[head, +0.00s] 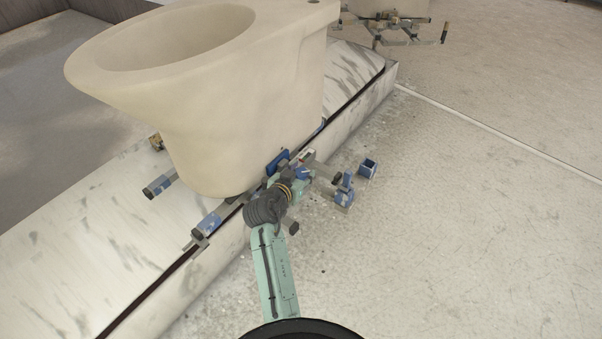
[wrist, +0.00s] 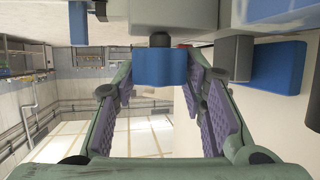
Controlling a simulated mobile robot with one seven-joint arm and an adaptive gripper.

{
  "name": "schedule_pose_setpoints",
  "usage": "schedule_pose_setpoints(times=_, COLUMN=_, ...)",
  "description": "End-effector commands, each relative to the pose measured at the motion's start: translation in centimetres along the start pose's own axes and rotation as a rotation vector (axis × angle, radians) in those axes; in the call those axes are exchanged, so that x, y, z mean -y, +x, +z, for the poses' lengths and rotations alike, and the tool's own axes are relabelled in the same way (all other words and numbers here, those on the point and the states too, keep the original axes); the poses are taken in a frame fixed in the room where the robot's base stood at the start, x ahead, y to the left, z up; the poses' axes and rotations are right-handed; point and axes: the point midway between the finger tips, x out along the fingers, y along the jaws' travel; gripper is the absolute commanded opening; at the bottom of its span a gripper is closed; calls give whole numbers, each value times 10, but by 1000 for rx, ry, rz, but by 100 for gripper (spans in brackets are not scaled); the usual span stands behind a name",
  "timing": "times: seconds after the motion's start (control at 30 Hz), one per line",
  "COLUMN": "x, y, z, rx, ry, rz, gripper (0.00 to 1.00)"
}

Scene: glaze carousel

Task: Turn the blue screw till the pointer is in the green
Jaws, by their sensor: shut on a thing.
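The blue screw (wrist: 161,68) shows in the wrist view as a blue block on a dark shaft under a grey body. My gripper (wrist: 160,80) has its two purple-padded fingers on either side of the screw, shut on it. In the head view my gripper (head: 285,181) is at the metal frame beside the big cream vessel, and the screw between its fingers cannot be made out. A small pale plate with a red mark (head: 306,156) is just beyond the gripper and may be the gauge. No pointer or green zone can be read in either view.
The cream vessel (head: 215,100) stands on the marble-patterned ledge (head: 75,255), close to my arm. The speckled floor farther right is clear.

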Motion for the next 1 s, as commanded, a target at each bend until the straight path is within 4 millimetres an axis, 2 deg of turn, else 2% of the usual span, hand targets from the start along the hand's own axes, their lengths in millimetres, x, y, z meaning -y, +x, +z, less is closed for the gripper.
schedule_pose_setpoints(times=0.03, x=0, y=0, z=1, rx=2, ry=-2, rz=-1, gripper=10)
schedule_pose_setpoints(times=0.07, x=0, y=0, z=1, rx=3, ry=-2, rz=-1, gripper=39)
schedule_pose_setpoints(times=0.37, x=0, y=0, z=1, rx=1, ry=-1, rz=-1, gripper=59)
schedule_pose_setpoints(times=0.63, x=0, y=0, z=0, rx=1, ry=-1, rz=-1, gripper=59)
schedule_pose_setpoints(times=0.77, x=0, y=-7, z=1, rx=1, ry=-1, rz=-2, gripper=59)
schedule_pose_setpoints(times=0.87, x=1, y=-22, z=1, rx=1, ry=-1, rz=-3, gripper=59)
schedule_pose_setpoints(times=1.0, x=0, y=-52, z=1, rx=1, ry=0, rz=-4, gripper=59)
